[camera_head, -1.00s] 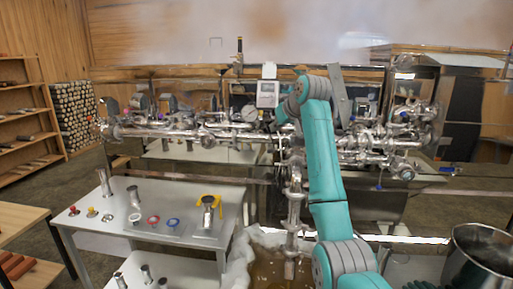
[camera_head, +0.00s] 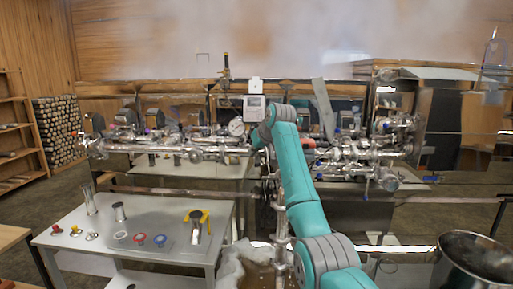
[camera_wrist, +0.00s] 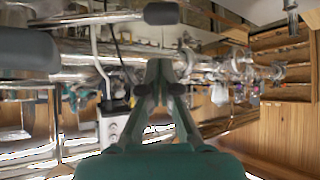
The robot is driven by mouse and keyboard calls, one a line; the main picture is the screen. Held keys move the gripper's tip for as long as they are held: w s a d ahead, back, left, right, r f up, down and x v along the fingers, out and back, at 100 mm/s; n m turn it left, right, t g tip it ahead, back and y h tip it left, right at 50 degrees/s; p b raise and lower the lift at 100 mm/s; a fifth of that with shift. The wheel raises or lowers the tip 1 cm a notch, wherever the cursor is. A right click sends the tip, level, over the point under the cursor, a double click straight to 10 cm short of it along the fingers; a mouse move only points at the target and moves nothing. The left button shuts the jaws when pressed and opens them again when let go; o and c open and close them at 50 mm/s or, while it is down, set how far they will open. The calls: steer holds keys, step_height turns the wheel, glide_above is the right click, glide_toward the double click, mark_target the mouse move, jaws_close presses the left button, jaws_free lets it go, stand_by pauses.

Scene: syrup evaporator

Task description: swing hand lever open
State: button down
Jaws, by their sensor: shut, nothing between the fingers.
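Steel pipework (camera_head: 205,150) with several valves and fittings runs across the middle of the head view, to both sides of my arm. Small blue handles show on its right part (camera_head: 385,170). I cannot tell which part is the hand lever. In the wrist view my gripper (camera_wrist: 160,78) is shut, with its fingertips together and nothing held. It points toward the pipework, which fills the view beyond the tips. I cannot tell whether the tips touch anything. In the head view my own teal arm hides the gripper.
A white-grey table (camera_head: 150,250) at front left bears small fittings and a yellow-handled part (camera_head: 197,217). A large steel pot (camera_head: 470,262) stands at front right. A meter box (camera_head: 254,107) sits above the pipes. Shelves (camera_head: 15,130) and stacked logs (camera_head: 60,130) stand at far left.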

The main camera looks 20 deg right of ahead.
steer(key=shift+s+d+f, duration=0.1)
steer(key=shift+s+f, duration=0.45)
steer(key=shift+s, duration=0.25)
steer(key=shift+s+f, duration=0.5)
steer(key=shift+s, duration=0.3)
steer(key=shift+s, duration=0.1)
